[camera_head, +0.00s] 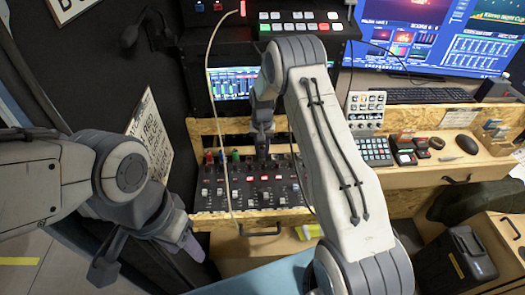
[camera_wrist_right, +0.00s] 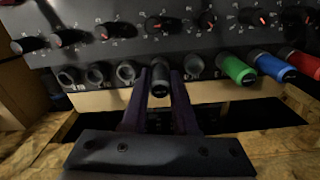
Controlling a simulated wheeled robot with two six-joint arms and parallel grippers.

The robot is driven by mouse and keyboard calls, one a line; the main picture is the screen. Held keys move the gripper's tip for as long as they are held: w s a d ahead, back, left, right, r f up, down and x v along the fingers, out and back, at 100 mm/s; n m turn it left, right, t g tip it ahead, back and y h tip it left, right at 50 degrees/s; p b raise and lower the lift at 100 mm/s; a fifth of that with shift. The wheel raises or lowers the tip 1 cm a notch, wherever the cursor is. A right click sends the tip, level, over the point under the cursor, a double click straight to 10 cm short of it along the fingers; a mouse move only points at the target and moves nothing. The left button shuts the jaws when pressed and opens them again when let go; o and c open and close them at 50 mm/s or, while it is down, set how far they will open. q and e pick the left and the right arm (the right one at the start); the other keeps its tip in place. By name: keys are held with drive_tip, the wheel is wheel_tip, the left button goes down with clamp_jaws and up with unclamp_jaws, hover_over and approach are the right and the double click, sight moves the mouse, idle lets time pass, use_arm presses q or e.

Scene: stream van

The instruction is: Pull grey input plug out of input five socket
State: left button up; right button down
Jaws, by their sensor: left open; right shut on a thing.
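The mixer (camera_head: 250,190) stands on the desk with a row of sockets along its rear edge, shown close in the right wrist view. The grey plug (camera_wrist_right: 160,80) stands at a socket in the middle of that row. My right gripper (camera_wrist_right: 159,100) is shut on it, with one dark finger on each side. I cannot tell how deep the plug sits. In the head view my right gripper (camera_head: 262,142) reaches down behind the mixer and hides the plug. My left gripper (camera_head: 150,258) is open and empty at the lower left, away from the mixer.
Green (camera_wrist_right: 236,70), blue (camera_wrist_right: 272,65) and red (camera_wrist_right: 303,62) plugs sit in sockets to the right of the grey one. Empty sockets (camera_wrist_right: 97,74) lie to its left. A pale cable (camera_head: 211,90) hangs past the mixer. A wooden board edge (camera_wrist_right: 280,140) is close below the fingers.

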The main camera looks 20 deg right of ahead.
drive_tip(key=shift+r+p, duration=0.85)
drive_tip(key=shift+r, duration=0.4)
drive_tip(key=shift+r+p, duration=1)
drive_tip(key=shift+r, duration=0.4)
